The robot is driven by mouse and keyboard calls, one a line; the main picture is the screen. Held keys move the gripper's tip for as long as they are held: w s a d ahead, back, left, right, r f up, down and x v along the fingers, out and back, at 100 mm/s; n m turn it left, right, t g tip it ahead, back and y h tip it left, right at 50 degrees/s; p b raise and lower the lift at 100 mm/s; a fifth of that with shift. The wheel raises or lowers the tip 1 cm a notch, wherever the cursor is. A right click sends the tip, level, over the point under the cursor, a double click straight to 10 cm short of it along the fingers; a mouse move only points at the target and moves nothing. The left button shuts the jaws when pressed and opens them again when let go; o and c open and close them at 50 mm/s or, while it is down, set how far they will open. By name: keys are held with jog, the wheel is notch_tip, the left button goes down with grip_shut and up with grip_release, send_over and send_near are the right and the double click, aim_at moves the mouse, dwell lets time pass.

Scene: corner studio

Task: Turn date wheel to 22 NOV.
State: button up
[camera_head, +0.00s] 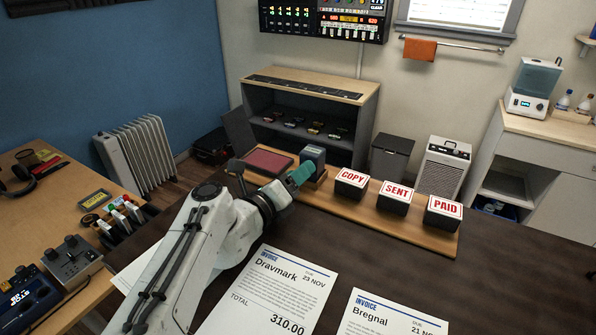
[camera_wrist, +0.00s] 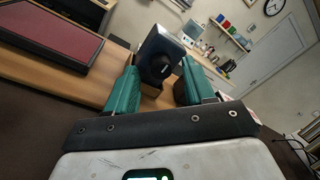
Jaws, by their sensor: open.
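The date stamp (camera_head: 314,155), a dark grey block, stands on the wooden board left of the labelled stamps. In the wrist view the date stamp (camera_wrist: 157,42) is straight ahead, with a round black knob, likely the date wheel (camera_wrist: 165,67), facing me. My gripper (camera_head: 301,174) has green fingers and reaches the near side of the stamp. In the wrist view my gripper (camera_wrist: 160,78) is open, its fingers to the left and right of the knob. I cannot tell whether they touch it. The date set on the wheel is not readable.
COPY (camera_head: 351,182), SENT (camera_head: 395,195) and PAID (camera_head: 443,211) stamps stand to the right on the board (camera_head: 330,200). A red ink pad (camera_head: 268,162) lies to the left. Two invoices lie in front, Dravmark (camera_head: 270,290), 23 NOV, and Bregnal (camera_head: 385,318), 21 NOV.

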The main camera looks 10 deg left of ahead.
jog(key=shift+w+d, duration=0.2)
jog(key=shift+w, duration=0.15)
grip_shut()
dwell(0.3)
